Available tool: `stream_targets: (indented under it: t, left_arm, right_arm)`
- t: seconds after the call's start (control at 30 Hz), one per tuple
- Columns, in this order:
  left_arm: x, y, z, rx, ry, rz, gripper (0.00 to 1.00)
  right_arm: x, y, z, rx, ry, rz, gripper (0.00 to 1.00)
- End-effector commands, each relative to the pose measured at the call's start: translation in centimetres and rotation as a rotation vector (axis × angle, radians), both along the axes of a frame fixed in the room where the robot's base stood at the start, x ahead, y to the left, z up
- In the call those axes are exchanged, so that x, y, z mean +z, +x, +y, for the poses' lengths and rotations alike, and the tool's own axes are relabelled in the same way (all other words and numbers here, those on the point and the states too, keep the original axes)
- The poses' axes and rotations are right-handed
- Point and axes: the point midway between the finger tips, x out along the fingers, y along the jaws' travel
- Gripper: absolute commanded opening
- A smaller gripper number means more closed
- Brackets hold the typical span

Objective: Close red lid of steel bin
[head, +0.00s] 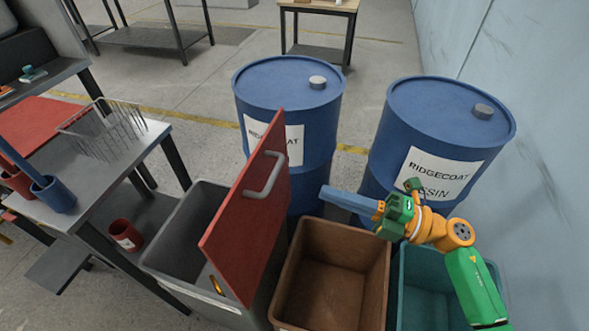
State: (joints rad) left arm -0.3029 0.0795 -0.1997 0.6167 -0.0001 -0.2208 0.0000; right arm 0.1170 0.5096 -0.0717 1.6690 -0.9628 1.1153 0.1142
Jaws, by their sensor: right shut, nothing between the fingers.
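The steel bin (181,262) stands at lower centre, its dark inside showing to the left of its lid. The red lid (238,226) is open and stands steeply up along the bin's right side, its top leaning a little left. A grey handle (265,175) is on the lid face towards me. My right gripper (384,211) is shut and empty, above the back right of the brown bin. It is well to the right of the lid, not touching it. A blue-grey bar shape (350,201) shows at its left; I cannot tell whether it is part of the gripper. My left gripper is out of view.
A brown bin (378,262) and a teal bin (404,290) stand right of the steel bin. Two blue drums (300,90) (440,110) stand behind. A grey table (125,190) with a wire basket (105,128) and a blue cup (55,194) is at left. A wall (545,120) bounds the right.

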Motion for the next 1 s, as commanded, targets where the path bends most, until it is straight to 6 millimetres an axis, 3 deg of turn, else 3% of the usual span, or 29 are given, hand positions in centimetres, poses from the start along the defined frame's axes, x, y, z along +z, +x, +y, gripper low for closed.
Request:
stream_targets:
  t: [0.2,0.4,0.83,1.0]
  left_arm:
    - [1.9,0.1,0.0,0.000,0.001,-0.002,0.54]
    - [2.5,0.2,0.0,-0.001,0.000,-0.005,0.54]
    - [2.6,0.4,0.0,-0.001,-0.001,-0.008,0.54]
    - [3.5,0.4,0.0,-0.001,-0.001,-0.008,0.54]
  right_arm:
    - [1.2,1.5,4.3,0.001,0.005,0.000,0.00]
    - [1.3,2.3,6.8,-0.001,0.003,0.001,0.00]
    - [1.2,2.5,7.4,-0.001,0.000,0.001,0.00]
    - [1.6,2.5,7.3,-0.001,-0.021,0.007,0.00]
